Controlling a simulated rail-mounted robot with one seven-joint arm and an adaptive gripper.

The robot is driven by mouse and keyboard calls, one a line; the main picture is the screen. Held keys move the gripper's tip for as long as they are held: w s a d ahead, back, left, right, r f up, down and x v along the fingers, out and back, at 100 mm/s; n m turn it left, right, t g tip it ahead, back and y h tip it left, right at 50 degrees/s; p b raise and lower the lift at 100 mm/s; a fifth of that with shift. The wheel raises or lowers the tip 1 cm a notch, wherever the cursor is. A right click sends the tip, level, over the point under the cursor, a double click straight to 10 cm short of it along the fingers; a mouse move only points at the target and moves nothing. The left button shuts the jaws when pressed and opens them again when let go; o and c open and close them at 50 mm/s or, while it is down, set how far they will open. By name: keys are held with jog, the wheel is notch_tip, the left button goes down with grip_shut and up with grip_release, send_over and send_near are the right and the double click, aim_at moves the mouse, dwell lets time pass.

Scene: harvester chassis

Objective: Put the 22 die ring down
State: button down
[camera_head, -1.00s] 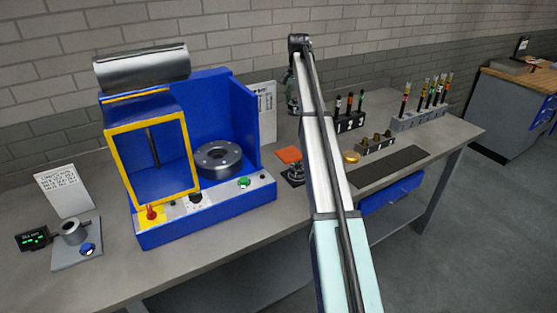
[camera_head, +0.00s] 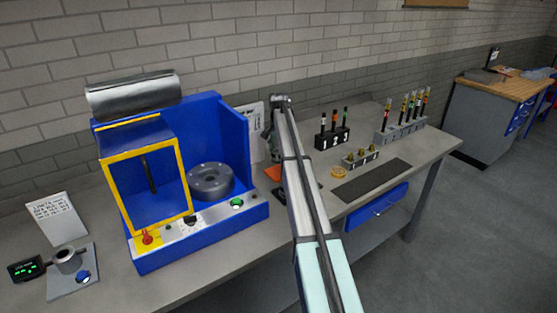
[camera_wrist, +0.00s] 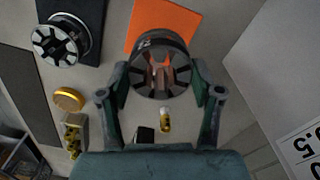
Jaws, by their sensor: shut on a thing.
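My gripper (camera_wrist: 160,78) is shut on a dark segmented die ring (camera_wrist: 160,68), a finger on either side of it, in the wrist view. The orange pad also shows in the head view (camera_head: 272,173), left of my arm. A second segmented die ring (camera_wrist: 60,41) sits on a black pad (camera_wrist: 88,12) at upper left in the wrist view. My arm hides the held ring in the head view.
A blue press with a yellow-framed guard (camera_head: 230,225) stands left of my arm. A small yellow piece (camera_wrist: 165,120) shows below the held ring.

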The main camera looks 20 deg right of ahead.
jog(key=shift+f+p, duration=0.85)
jog(key=shift+f, duration=2.25)
jog(key=shift+f, duration=0.15)
jog(key=shift+c, duration=1)
grip_release()
notch_tip(320, 180, up, 12)
jog(key=b, duration=0.3)
jog(key=shift+b, duration=0.3)
